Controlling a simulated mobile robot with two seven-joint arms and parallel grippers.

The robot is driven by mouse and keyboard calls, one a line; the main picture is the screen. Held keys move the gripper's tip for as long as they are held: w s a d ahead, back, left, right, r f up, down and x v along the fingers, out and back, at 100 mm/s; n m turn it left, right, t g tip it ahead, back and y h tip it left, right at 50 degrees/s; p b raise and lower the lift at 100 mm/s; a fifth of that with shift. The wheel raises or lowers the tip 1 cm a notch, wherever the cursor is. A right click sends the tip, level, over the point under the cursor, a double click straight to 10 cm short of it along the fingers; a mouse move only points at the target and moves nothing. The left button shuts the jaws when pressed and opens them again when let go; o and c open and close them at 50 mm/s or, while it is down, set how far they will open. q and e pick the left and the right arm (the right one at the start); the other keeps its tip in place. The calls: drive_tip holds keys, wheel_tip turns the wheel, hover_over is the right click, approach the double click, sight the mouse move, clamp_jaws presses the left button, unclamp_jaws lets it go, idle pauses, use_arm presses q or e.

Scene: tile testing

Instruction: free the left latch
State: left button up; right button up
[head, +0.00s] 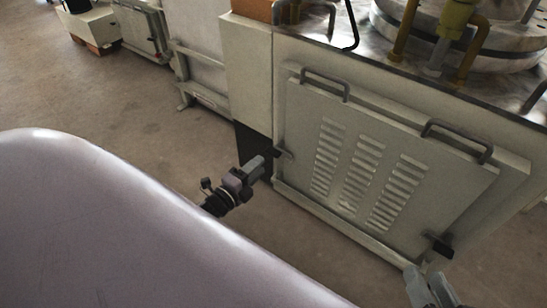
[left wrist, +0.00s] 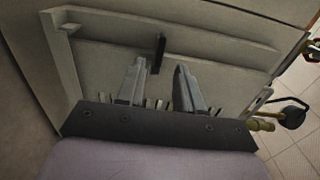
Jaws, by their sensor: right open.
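The louvred panel (head: 300,120) stands upright on the front of a beige cabinet. The left latch (head: 283,153) is a small dark lever at the panel's left edge. In the left wrist view, a dark upright latch (left wrist: 158,52) shows just beyond the fingertips, in line with the space between them. My left gripper (head: 262,161) is close beside the left latch; its fingers (left wrist: 159,68) are apart with nothing between them. The right latch (head: 437,243) is a dark lever at the panel's lower right. My right gripper (head: 424,272) is open just below it.
The panel has two dark bar handles, a left one (head: 326,80) and a right one (head: 457,137). Pipes and round metal machinery (head: 470,35) sit on the cabinet top. Other cabinets (head: 205,60) stand at the back left. The brown floor (head: 110,105) there is clear.

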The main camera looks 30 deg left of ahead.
sight(278, 154)
use_arm(q)
drive_tip(key=w+b, duration=0.2)
drive_tip(key=w, duration=0.4)
drive_tip(key=shift+w+d, duration=0.15)
drive_tip(key=shift+d, duration=0.1)
use_arm(e)
drive_tip(key=shift+s+d+n+t+h, duration=0.15)
drive_tip(key=shift+d+n+t+h, duration=0.25)
drive_tip(key=shift+d, duration=0.35)
use_arm(q)
drive_tip(key=shift+c, duration=0.3)
clamp_jaws()
